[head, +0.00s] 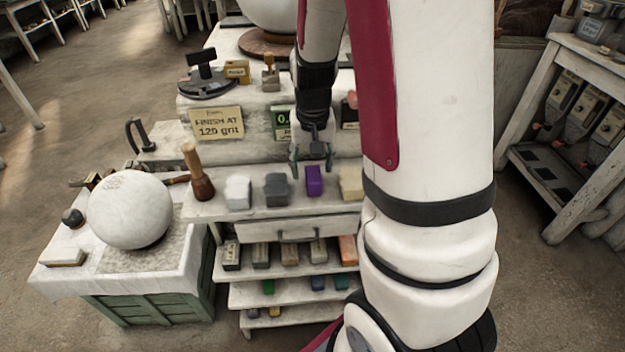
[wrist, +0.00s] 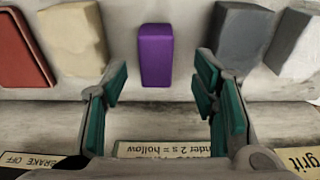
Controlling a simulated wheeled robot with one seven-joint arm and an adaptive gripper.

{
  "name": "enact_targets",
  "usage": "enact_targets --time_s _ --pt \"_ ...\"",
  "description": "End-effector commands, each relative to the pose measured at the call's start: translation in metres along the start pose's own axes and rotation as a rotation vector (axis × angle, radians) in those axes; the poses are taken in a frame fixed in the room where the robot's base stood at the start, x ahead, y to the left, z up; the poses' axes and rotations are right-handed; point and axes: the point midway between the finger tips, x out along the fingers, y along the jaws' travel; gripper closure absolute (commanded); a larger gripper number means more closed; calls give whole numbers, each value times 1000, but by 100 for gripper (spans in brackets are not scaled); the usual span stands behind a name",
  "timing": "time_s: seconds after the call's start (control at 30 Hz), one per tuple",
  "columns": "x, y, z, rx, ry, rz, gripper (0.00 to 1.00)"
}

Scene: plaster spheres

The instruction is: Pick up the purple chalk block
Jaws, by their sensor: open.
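The purple chalk block (head: 314,181) stands upright on a white shelf, between a dark grey block on its left and a cream block on its right in the head view. In the wrist view the purple block (wrist: 156,55) is near the top centre, ahead of the fingers and midway between them. My gripper (head: 311,160) is just above and behind the block in the head view. Its teal-padded fingers (wrist: 160,95) are spread wide and empty in the wrist view. Nothing hides the block in the wrist view.
The dark grey block (wrist: 240,42) and cream block (wrist: 73,40) stand close on either side. A white block (head: 238,192) and wooden mallet (head: 198,175) stand farther left. A sign (head: 216,123) is behind the shelf. A large white sphere (head: 130,209) sits at left.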

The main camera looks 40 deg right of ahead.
Motion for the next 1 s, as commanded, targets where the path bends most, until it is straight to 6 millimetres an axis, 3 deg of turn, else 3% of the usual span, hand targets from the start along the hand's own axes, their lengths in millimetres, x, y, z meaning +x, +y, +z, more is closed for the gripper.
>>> enact_targets --time_s 0.4,0.67,0.9,1.0 --pt "49 5 -1 1 -2 1 47" --pt "51 4 -1 0 0 0 47" --pt "51 4 -1 0 0 0 99" --pt "51 4 -1 0 0 0 100"
